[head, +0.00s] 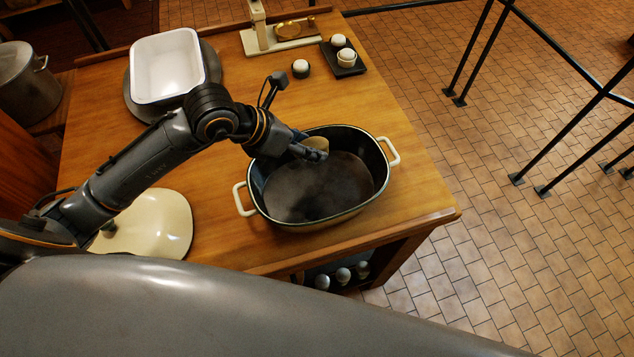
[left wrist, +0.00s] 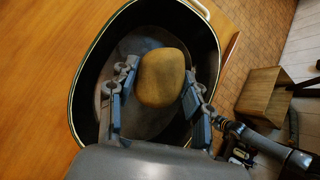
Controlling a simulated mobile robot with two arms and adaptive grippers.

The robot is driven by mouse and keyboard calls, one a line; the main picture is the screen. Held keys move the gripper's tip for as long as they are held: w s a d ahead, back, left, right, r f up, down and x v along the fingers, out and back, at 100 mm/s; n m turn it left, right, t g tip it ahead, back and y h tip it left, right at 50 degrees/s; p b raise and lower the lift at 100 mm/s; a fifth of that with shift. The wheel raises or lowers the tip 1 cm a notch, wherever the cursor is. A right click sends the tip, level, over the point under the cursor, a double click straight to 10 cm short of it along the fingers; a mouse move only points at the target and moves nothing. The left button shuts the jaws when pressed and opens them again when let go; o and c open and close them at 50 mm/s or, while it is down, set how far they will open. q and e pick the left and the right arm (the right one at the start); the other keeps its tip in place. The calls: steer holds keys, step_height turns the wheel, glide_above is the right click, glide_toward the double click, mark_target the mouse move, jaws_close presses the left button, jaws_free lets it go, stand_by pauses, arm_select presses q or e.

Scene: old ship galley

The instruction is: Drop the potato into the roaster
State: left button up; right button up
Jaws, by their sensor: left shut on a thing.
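The roaster (head: 256,195) is a dark oval pot with a pale rim and two cream handles, standing open near the front right of the wooden table. My left gripper (head: 310,150) is over the roaster's opening, near its back edge. It is shut on the tan potato (head: 317,144). In the left wrist view the potato (left wrist: 162,78) sits between the two fingers (left wrist: 155,95), with the roaster's dark inside (left wrist: 90,80) below and around it. I cannot tell the exact height of the potato above the roaster's floor. My right gripper is not in view.
A cream lid (head: 160,222) lies on the table left of the roaster. A white tub (head: 167,65) stands at the back left. The table right of these is clear.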

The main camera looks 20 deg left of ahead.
arm_select(q)
steer(key=shift+f, duration=0.1)
steer(key=shift+s, duration=0.1)
steer(key=o, duration=1)
steer(key=shift+c, duration=0.2)
steer(key=o, duration=0.3)
steer(key=shift+o, duration=0.2)
steer(key=v, duration=1.2)
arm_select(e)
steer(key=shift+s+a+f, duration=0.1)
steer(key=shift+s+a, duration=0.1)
